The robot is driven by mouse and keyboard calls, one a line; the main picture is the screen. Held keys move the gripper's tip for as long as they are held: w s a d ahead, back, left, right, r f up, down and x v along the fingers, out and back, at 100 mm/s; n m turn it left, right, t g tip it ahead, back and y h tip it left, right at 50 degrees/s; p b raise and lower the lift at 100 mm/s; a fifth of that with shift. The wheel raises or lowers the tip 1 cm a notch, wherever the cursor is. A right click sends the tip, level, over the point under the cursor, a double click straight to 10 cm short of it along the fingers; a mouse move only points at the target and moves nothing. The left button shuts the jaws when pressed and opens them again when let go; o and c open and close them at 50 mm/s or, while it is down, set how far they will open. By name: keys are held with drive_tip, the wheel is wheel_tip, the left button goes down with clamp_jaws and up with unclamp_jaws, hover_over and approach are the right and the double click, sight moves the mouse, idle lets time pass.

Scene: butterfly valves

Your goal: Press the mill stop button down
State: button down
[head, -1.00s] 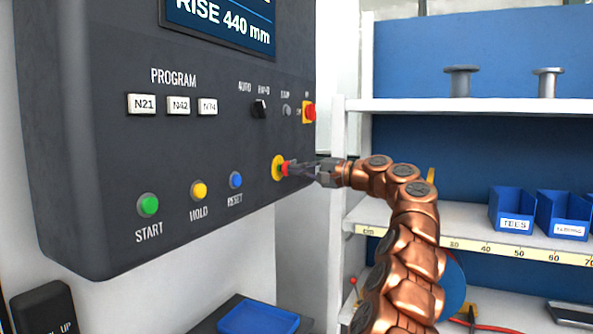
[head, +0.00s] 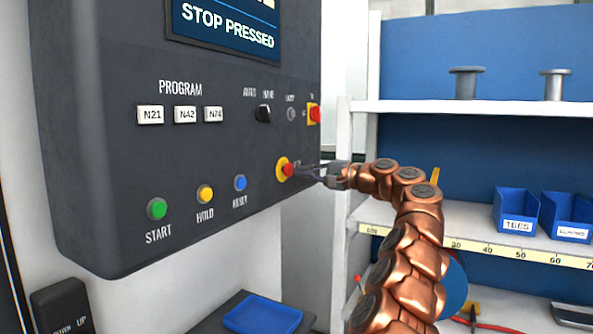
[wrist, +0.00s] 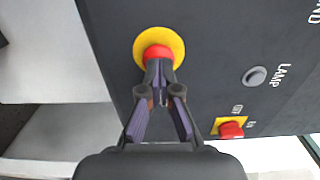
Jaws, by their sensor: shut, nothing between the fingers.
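The stop button is a red mushroom button (head: 287,170) on a round yellow backing, at the lower right of the dark control panel (head: 100,90). It also shows in the wrist view (wrist: 158,51). The panel's screen (head: 228,26) reads "STOP PRESSED". My gripper (head: 300,172) is shut and empty. Its fingertips point at the red button and overlap its near edge in the wrist view; I cannot tell whether they still touch it.
Green START (head: 157,209), yellow HOLD (head: 205,194) and blue RESET (head: 240,183) buttons sit to the left. A red switch on yellow (head: 314,114) is above. White shelves (head: 480,107) with blue bins (head: 516,211) stand at right. A blue tray (head: 263,315) lies below.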

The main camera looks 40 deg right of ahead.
drive_tip(key=b+v, duration=0.1)
drive_tip(key=v, duration=1)
drive_tip(key=shift+s+d, duration=0.2)
drive_tip(key=shift+d, duration=0.25)
